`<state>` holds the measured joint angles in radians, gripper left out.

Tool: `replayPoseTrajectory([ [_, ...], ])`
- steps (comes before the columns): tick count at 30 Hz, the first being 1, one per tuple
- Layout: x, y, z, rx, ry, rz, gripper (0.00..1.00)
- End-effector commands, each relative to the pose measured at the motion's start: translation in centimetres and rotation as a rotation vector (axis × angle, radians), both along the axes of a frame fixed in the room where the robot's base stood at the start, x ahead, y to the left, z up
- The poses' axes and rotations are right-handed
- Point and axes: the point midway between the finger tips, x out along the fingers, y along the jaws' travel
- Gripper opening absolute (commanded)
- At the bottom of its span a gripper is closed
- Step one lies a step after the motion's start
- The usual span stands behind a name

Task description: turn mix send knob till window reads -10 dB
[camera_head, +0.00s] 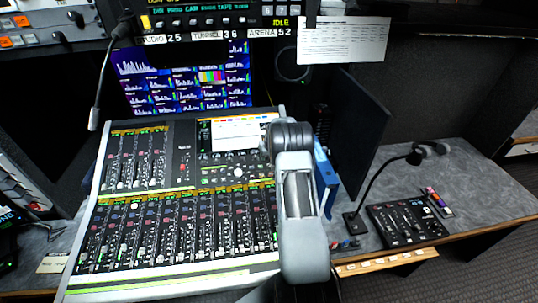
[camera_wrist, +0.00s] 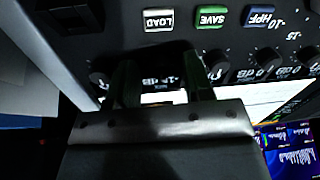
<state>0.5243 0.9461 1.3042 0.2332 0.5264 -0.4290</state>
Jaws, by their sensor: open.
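My gripper (camera_wrist: 161,88) is open in the wrist view, its two dark fingers reaching to the console panel. Labels lie between and beside the fingers, some reading in dB. Any knob between the fingers is hidden or too dark to make out. Small dark knobs show to the right, one (camera_wrist: 216,63) beside the right finger and another (camera_wrist: 266,56) further right. No label in view names the mix send knob, and I cannot read its window clearly. In the head view the mixing console (camera_head: 68,293) is partly covered by my arm, which hides my gripper.
LOAD (camera_wrist: 159,19), SAVE (camera_wrist: 211,16) and HPF (camera_wrist: 261,15) buttons lie close by the fingers in the wrist view. A black monitor (camera_head: 359,125), a blue binder (camera_head: 324,170) and a gooseneck microphone (camera_head: 382,180) stand to the right in the head view.

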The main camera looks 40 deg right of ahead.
Motion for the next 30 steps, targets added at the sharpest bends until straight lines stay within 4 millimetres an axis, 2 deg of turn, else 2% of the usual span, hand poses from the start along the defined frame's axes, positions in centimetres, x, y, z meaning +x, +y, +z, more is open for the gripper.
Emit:
replayPoseTrajectory([
  [4,0.00,0.00,0.01,0.000,0.000,0.000,0.47],
  [19,-0.02,-0.01,0.04,0.000,0.000,0.000,0.00],
  [30,-0.01,0.00,-0.27,0.031,-0.017,-0.083,0.00],
])
